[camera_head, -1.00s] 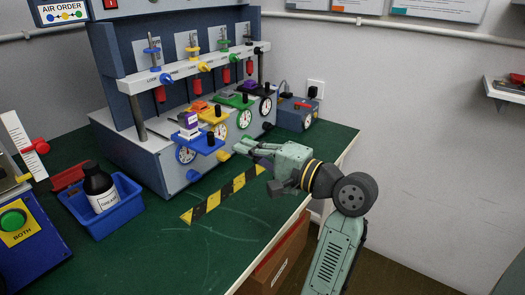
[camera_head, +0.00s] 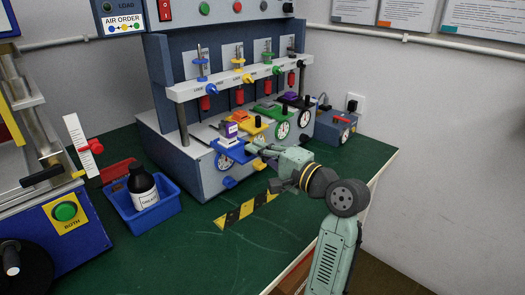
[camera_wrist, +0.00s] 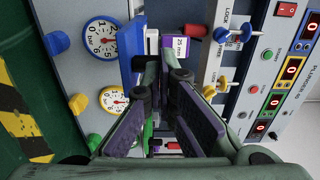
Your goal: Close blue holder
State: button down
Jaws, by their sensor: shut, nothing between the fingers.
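The blue holder (camera_head: 236,152) juts out from the front of the grey tester, above a white dial. A white block with a purple top (camera_head: 232,131) sits on it. In the wrist view the blue holder (camera_wrist: 127,58) lies just left of my fingertips, with the purple and white block (camera_wrist: 173,46), marked 25 mm, beyond them. My gripper (camera_head: 252,148) is shut and empty, close to the right side of the blue holder; I cannot tell whether it touches. My fingers (camera_wrist: 162,58) hide part of the holder in the wrist view.
Coloured clamps hang on a white rail (camera_head: 240,73) above. A blue bin (camera_head: 150,215) with a dark bottle is at left.

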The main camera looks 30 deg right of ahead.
aim_at(234, 137)
jog(key=p+x, duration=0.2)
jog(key=x, duration=0.7)
jog(key=shift+a, duration=0.1)
jog(key=shift+w, duration=0.1)
